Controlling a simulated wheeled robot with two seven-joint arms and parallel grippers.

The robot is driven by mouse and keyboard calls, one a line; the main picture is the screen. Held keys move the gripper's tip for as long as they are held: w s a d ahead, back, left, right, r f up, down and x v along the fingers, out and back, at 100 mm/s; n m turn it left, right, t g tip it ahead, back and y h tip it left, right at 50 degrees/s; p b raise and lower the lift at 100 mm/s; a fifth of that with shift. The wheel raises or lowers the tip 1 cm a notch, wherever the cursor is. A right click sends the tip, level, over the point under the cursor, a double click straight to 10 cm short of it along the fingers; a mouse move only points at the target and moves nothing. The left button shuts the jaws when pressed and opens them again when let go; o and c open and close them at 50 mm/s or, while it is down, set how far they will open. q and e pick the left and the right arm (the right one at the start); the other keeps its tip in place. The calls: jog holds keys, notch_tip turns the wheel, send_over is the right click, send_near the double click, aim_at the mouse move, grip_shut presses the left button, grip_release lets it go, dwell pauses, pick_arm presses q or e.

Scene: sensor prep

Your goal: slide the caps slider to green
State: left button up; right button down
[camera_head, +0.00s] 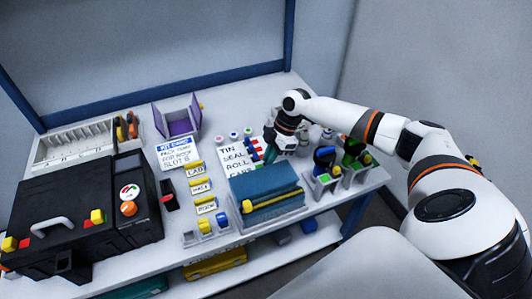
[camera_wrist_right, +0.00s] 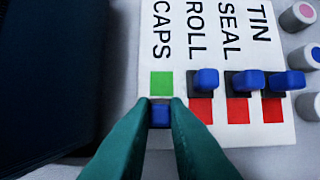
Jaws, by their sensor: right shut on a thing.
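The white label board (camera_head: 232,157) reads TIN, SEAL, ROLL and CAPS in the head view. In the right wrist view, the board (camera_wrist_right: 180,45) carries a blue slider knob for each word. The caps slider (camera_wrist_right: 160,116) sits at the end away from the word, with its green square (camera_wrist_right: 161,84) uncovered between knob and label. My right gripper (camera_wrist_right: 161,108) is shut on the caps slider, one teal finger on each side. It also shows in the head view (camera_head: 269,152), over the board's right side. My left gripper is not in view.
The roll (camera_wrist_right: 206,80), seal (camera_wrist_right: 241,80) and tin sliders (camera_wrist_right: 287,80) sit nearer their words, with red squares showing. Round-capped bottles (camera_wrist_right: 300,14) stand beside the board. A black case (camera_head: 65,215) fills the table's left.

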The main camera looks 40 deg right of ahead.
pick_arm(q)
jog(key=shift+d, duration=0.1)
pick_arm(e)
jog(key=c, duration=1.7)
grip_release()
jog(key=shift+s+d, duration=0.1)
jog(key=shift+d, duration=0.2)
